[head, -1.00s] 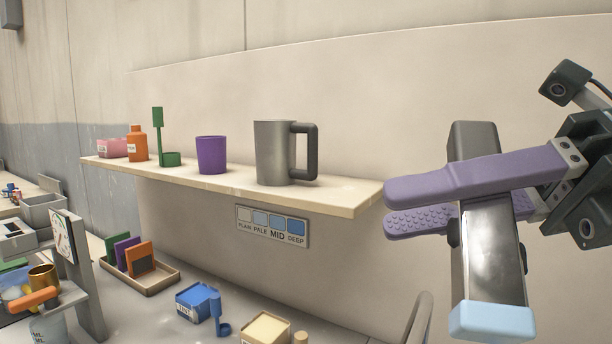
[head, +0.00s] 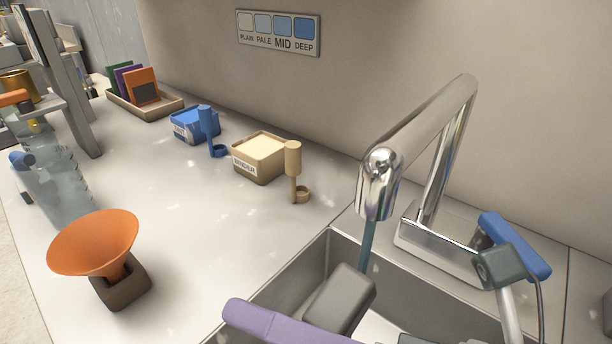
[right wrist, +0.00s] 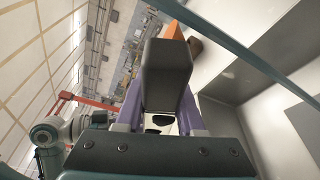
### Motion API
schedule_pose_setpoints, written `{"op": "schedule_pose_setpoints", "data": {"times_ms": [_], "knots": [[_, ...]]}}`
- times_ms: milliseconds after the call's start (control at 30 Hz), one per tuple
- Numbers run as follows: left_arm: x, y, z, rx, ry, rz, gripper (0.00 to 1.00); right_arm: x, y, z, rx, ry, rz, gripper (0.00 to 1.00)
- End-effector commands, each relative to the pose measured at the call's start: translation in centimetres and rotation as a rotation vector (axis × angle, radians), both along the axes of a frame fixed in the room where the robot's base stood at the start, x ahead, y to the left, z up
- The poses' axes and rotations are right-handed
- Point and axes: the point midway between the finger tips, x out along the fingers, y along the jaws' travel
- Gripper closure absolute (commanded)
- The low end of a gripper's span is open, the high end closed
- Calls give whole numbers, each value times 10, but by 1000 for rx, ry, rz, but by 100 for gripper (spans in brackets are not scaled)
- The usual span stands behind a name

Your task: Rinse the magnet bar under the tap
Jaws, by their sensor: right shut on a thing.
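The magnet bar's dark grey end block (head: 342,298) shows at the bottom of the head view, over the sink (head: 305,272). My right gripper (head: 275,322) is shut on the bar; one purple finger shows, and the rest is cut off by the frame edge. In the right wrist view the grey block (right wrist: 168,75) sits between the purple fingers. The chrome tap (head: 380,185) stands above the sink. A thin blue-green stream (head: 368,245) falls from its spout and passes out of sight behind the block. I cannot tell whether it touches the bar. My left gripper is out of view.
A blue lever (head: 515,247) is beside the tap base. Left of the sink are a beige binder box (head: 260,157), a beige scoop (head: 294,170), a blue box (head: 190,125) and an orange funnel (head: 95,243). The counter between them is clear.

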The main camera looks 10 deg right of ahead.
Motion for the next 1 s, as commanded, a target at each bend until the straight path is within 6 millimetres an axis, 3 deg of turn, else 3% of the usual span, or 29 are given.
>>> {"op": "schedule_pose_setpoints", "data": {"times_ms": [100, 233, 1000], "knots": [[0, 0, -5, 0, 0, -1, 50, -3, 10, -5, 10, 4, 12, 100], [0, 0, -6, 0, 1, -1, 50, -1, 9, -7, 9, 5, 14, 100], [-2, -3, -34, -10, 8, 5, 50, 40, -44, -19, 7, 5, 13, 100]]}}
